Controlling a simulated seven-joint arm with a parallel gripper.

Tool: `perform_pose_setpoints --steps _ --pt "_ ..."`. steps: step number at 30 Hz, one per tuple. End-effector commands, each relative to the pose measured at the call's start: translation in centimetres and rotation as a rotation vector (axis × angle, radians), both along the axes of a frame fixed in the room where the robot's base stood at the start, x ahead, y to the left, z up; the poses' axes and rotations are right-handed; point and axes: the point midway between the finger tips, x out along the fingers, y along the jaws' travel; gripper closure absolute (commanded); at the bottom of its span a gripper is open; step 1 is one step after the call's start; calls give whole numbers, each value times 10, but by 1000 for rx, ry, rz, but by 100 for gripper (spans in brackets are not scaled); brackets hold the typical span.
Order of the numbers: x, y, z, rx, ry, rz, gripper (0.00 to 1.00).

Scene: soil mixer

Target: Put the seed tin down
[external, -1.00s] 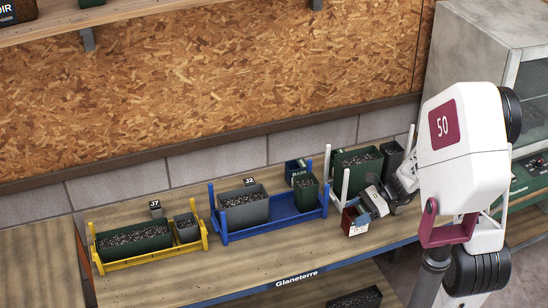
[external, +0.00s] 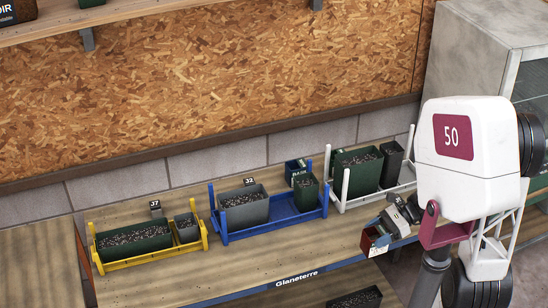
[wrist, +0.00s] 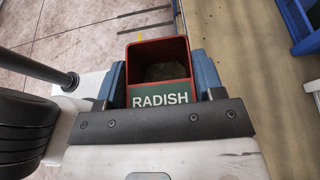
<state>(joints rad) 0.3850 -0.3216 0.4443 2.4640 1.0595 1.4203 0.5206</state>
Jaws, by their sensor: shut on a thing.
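The seed tin (external: 368,243) is a small open-topped box, red with a green front. In the wrist view the tin (wrist: 158,48) reads RADISH and its inside looks dark, with a brownish bottom. My gripper (external: 385,230) is shut on the tin, and its blue-grey fingers (wrist: 161,80) press the two sides. The tin is by the bench's front edge, in front of the white rack (external: 345,193). The wrist view shows bench top to its right and floor to its left. I cannot tell whether its base touches the bench.
The white rack holds a green planter (external: 358,168) and a dark bin (external: 391,165). A blue rack (external: 232,236) and a yellow rack (external: 125,265) with filled boxes stand to the left. The bench top (external: 290,255) is clear in front of them.

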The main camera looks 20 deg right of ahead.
Motion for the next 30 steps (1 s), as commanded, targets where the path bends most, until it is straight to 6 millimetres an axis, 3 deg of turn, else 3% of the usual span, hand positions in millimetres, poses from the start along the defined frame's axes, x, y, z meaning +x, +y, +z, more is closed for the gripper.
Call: perform_pose_setpoints --steps 20,30 --pt "1 1 1 0 0 2 65" --pt "14 14 19 -1 -3 33 65"
